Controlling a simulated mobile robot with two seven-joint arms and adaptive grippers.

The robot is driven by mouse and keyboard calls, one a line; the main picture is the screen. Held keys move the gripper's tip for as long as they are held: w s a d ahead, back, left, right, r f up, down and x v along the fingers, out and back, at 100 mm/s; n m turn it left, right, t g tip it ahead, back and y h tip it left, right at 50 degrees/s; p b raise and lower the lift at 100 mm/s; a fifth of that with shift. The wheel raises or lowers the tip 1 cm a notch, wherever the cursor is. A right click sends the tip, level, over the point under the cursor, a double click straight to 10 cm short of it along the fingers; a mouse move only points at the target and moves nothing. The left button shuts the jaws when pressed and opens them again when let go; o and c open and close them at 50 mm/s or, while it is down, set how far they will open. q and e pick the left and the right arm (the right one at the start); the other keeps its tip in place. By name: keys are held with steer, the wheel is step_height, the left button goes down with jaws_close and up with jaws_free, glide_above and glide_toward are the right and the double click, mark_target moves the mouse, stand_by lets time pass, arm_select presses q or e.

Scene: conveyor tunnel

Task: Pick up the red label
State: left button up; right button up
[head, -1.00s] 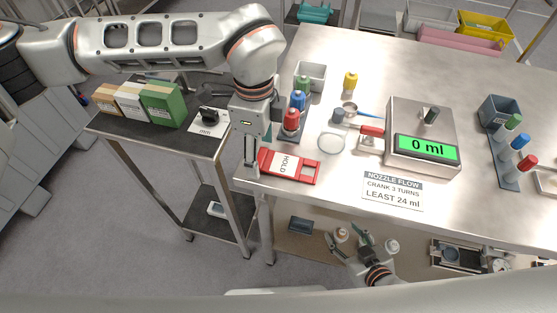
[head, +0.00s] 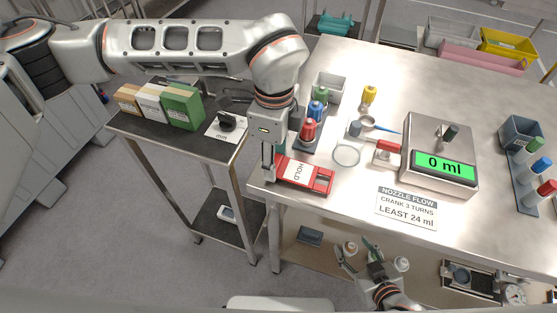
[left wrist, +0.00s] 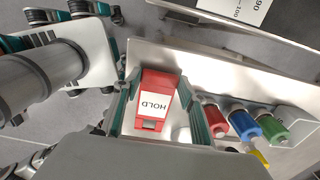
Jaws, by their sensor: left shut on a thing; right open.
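The red label (head: 318,180), marked HOLD on a white patch, is at the near left corner of the steel table. My left gripper (head: 269,170) reaches down to its left end and is shut on it. In the left wrist view the red label (left wrist: 152,118) sits between the two fingers of the left gripper (left wrist: 160,104). I cannot tell whether it is clear of the tabletop. My right gripper (head: 358,252) is open and empty, low in front of the table edge.
Red (head: 308,131), blue (head: 316,110) and green (head: 320,93) bottles stand just behind the label. A scale (head: 445,178) reading 0 ml and a nozzle flow sign (head: 406,208) are to the right. A dark side table (head: 150,128) with boxes stands left, across a gap.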

arm_select(q)
step_height(320, 180, up, 19)
steer(key=shift+r, duration=0.15)
steer(key=shift+o, duration=0.2)
steer(key=o, duration=0.3)
steer(key=c, duration=1)
